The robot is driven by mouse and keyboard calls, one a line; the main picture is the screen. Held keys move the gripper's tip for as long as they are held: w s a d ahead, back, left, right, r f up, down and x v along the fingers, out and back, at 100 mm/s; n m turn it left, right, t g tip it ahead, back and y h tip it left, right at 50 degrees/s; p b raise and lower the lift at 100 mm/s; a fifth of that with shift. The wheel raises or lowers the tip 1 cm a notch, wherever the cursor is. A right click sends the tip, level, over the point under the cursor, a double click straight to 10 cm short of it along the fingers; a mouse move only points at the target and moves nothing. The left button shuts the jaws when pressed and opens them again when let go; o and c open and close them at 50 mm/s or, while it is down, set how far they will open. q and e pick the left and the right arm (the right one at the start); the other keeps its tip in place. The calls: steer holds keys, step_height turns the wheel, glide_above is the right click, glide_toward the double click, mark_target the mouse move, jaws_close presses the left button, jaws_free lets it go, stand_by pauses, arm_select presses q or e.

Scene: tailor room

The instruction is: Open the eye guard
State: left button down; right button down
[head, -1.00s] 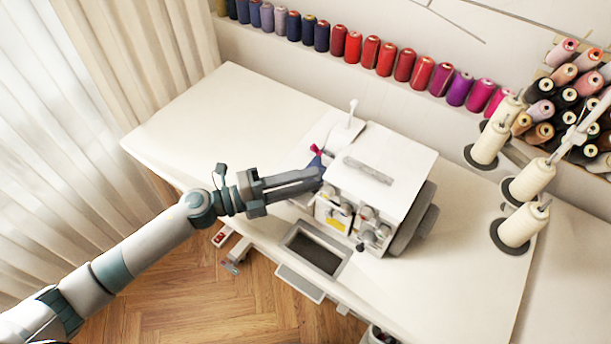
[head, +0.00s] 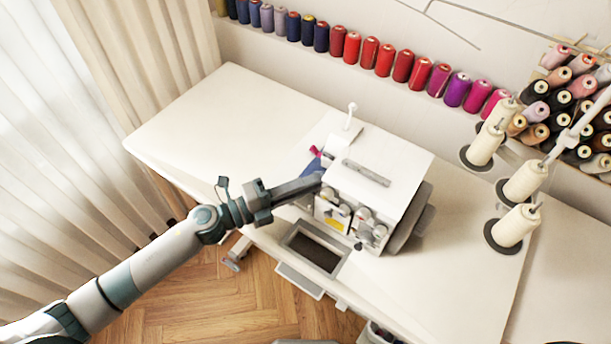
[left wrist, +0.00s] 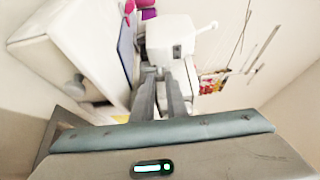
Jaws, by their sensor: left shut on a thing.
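The white sewing machine (head: 400,170) stands on the white table. My left gripper (head: 318,180) reaches in from the left, with its fingertips at the machine's left side, by the needle area. In the left wrist view, the two fingers (left wrist: 161,80) come close together on a small pale part in front of the machine, which I take to be the eye guard. Its outline is mostly hidden by the fingers, so its angle cannot be told. A blue panel with a magenta knob (head: 316,150) is just behind the fingertips. My right gripper is not in view.
Thread cones (head: 520,180) stand on the table to the right. Coloured spools (head: 385,60) line the wall behind. An open recess (head: 318,248) with a metal frame is in front of the machine. The table's left part (head: 220,120) is clear.

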arm_select(q)
steer(key=shift+s+d+r+n+t+y+p, duration=0.1)
steer(key=shift+s+d+n+t+y+p, duration=0.1)
steer(key=shift+n+t+y+p, duration=0.25)
steer(key=shift+s+d+n+t+y+p, duration=0.15)
steer(key=shift+s+n+t, duration=0.1)
steer(key=shift+t, duration=0.3)
steer(key=shift+w+a, duration=0.1)
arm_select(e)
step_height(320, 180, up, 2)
arm_select(q)
steer(key=c, duration=1.8)
jaws_free()
steer(key=shift+o, duration=0.2)
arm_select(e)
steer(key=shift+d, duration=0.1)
